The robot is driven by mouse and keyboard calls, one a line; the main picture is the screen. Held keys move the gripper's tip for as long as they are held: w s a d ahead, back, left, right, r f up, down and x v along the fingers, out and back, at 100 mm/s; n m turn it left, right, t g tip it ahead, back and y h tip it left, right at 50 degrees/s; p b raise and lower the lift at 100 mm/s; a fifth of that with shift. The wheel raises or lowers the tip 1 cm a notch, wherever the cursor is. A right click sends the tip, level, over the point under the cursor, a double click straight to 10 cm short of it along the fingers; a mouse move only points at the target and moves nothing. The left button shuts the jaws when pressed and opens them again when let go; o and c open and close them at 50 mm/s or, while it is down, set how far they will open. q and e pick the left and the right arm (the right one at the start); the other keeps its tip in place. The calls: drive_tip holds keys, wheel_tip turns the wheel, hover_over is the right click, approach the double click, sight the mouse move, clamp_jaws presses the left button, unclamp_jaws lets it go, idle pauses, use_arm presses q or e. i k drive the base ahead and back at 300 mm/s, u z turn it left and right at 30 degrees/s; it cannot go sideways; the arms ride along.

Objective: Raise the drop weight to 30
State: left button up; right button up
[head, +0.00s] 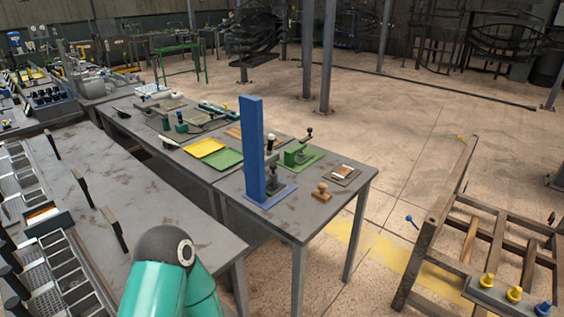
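A tall blue upright column (251,150) stands on a blue base plate (282,195) at the near end of a grey table. It looks like the drop-weight stand. Dark parts (273,180) sit low beside the column on its right side, just above the base. They may be the weight and its anvil, but they are too small to tell apart. I cannot read any scale or the number 30. Neither gripper shows in the head view. Only a teal and dark grey arm part of mine shows at the bottom, well short of the stand.
A wooden knob-like stamp (321,191) and a green hand-cranked device (297,155) stand right of the column. Yellow (204,147) and green (222,159) trays lie behind it. A wooden frame (480,235) stands at right. Open floor (410,130) lies beyond the table.

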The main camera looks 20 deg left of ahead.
sight(273, 179)
drive_tip(key=i, duration=0.9)
